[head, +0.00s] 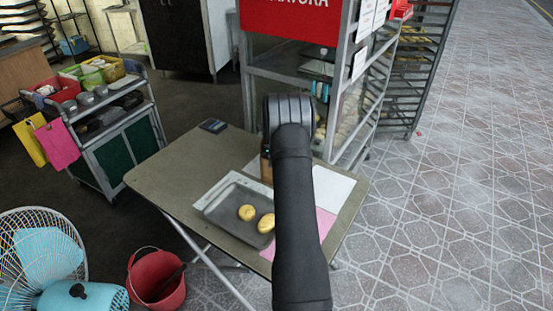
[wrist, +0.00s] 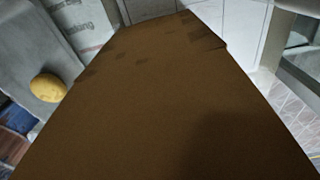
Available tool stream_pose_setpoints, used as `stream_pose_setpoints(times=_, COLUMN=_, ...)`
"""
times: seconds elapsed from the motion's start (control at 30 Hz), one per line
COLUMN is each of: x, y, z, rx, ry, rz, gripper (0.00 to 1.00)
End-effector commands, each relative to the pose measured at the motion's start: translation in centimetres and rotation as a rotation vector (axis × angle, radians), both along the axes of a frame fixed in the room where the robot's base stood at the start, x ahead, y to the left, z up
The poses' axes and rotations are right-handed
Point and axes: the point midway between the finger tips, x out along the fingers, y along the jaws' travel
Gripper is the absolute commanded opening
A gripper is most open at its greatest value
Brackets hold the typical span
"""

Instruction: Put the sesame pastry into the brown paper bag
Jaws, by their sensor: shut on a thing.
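The brown paper bag (head: 266,168) stands on the folding table (head: 165,178), mostly hidden behind my arm in the head view. In the wrist view the bag's brown side (wrist: 165,95) is very close and fills most of the picture. The end of my arm (head: 288,108) is above the bag. My gripper's fingers are hidden in both views. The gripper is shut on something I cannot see. Two yellow pastries (head: 256,217) lie on the grey tray (head: 224,205); one pastry also shows in the wrist view (wrist: 48,87). I cannot make out sesame on them.
A white sheet (head: 335,186) and a pink sheet (head: 325,222) lie right of the tray. A small dark device (head: 212,126) is at the table's back. A metal display rack (head: 345,120) stands close behind. A red bucket (head: 155,278) and a fan (head: 45,245) are left.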

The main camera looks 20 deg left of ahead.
Motion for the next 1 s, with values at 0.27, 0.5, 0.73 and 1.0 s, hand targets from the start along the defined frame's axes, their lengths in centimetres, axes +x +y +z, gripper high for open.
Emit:
stream_pose_setpoints(times=0.27, x=0.0, y=0.0, z=-0.1, rx=0.000, ry=0.000, rz=0.000, gripper=0.31)
stream_pose_setpoints(times=0.5, x=0.0, y=0.0, z=-0.1, rx=0.000, ry=0.000, rz=0.000, gripper=0.78)
stream_pose_setpoints(times=0.73, x=0.0, y=0.0, z=0.6, rx=0.001, ry=-0.001, rz=0.000, gripper=0.78)
stream_pose_setpoints(times=1.0, x=0.1, y=0.0, z=5.9, rx=0.001, ry=-0.003, rz=0.000, gripper=0.78)
